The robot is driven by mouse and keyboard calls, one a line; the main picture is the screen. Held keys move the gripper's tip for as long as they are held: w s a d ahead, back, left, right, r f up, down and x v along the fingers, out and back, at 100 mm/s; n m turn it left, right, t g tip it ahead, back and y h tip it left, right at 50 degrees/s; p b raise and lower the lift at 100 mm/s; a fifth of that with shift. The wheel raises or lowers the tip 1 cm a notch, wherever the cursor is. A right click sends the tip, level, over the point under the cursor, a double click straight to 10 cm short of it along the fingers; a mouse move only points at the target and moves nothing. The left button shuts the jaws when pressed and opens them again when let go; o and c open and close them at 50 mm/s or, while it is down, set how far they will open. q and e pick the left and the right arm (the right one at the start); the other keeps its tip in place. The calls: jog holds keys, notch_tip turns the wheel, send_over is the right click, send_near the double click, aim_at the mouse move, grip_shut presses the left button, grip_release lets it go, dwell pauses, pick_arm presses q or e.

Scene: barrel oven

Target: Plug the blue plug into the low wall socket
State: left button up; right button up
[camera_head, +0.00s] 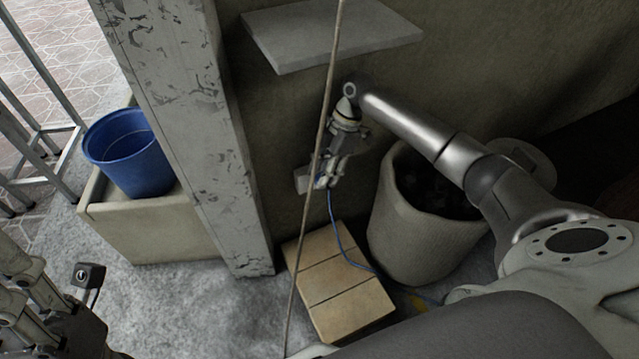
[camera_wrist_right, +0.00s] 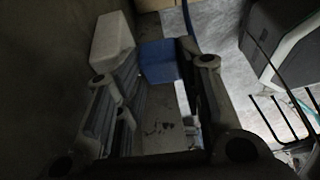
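The low wall socket (camera_head: 303,179) is a pale box on the wall behind the post; it also shows as a white block in the right wrist view (camera_wrist_right: 112,38). My right gripper (camera_head: 328,179) is at the socket's right side. In the wrist view its fingers (camera_wrist_right: 158,76) are on either side of the blue plug (camera_wrist_right: 160,62) and appear closed on it. The plug's left edge meets the white block; I cannot tell whether it is inserted. A blue cable (camera_head: 336,232) hangs down from the plug. My left gripper (camera_head: 22,290) is partly cut off at lower left.
A concrete planter (camera_head: 388,225) stands right of the socket, with tan bricks (camera_head: 340,285) below. A grey post (camera_head: 195,130) and a thin rope (camera_head: 318,150) are close by. A shelf slab (camera_head: 330,35) juts above. A blue bucket (camera_head: 130,155) stands left.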

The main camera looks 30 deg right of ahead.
jog(key=shift+o, duration=0.3)
jog(key=v, duration=0.7)
jog(key=shift+r, duration=0.4)
jog(key=shift+s+d+r, duration=0.2)
jog(key=shift+r, duration=0.1)
